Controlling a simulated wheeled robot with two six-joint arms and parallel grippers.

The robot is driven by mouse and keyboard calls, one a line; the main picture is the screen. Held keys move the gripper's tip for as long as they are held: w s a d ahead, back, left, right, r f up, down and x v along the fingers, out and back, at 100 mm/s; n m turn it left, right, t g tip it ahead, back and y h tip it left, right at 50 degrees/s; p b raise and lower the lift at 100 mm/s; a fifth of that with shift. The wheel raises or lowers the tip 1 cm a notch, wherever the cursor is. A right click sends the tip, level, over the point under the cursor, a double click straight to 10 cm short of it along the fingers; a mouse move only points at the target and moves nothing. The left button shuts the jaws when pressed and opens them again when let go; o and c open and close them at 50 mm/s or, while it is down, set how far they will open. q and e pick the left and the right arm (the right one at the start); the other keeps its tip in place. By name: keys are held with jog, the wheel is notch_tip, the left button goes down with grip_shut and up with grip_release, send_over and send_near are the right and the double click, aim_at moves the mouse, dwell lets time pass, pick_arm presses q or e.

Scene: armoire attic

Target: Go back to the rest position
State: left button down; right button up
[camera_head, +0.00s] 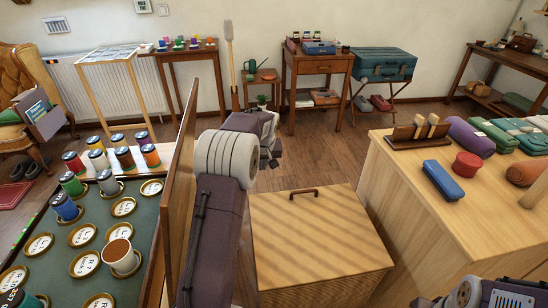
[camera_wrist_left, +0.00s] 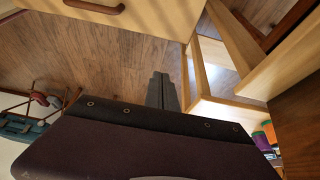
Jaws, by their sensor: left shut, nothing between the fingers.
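My left arm reaches up through the middle of the head view, and its gripper (camera_head: 274,152) hangs over the floor behind the wooden box, partly hidden by my own wrist. In the left wrist view the two dark fingers (camera_wrist_left: 160,82) lie together, shut with nothing between them. The gripper touches nothing that I can see. Only a piece of my right arm shows at the bottom right edge of the head view; its fingers are not seen.
A light wooden box (camera_head: 314,235) with a handle stands right of my left arm. A wooden counter (camera_head: 400,190) is at right. Floor beyond is free.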

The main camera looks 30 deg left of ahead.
pick_arm(q)
jog(key=s+d+r+m+h, duration=0.25)
jog(key=s+d, duration=0.55)
jog(key=d, duration=0.6)
jog(key=s+d+f+m+g, duration=0.25)
jog(key=s+f, duration=0.25)
jog(key=s, duration=0.5)
jog(key=s+d+f+m+g, duration=0.1)
jog(key=s+d+f, duration=0.25)
jog(key=s, duration=0.65)
notch_tip(320, 180, up, 24)
jog(key=w+m+p, duration=0.1)
jog(key=p, duration=2.3)
jog(key=shift+a+t+p, duration=0.35)
jog(key=shift+a+t, duration=0.05)
jog(key=shift+t, duration=0.05)
jog(key=shift+h, duration=0.25)
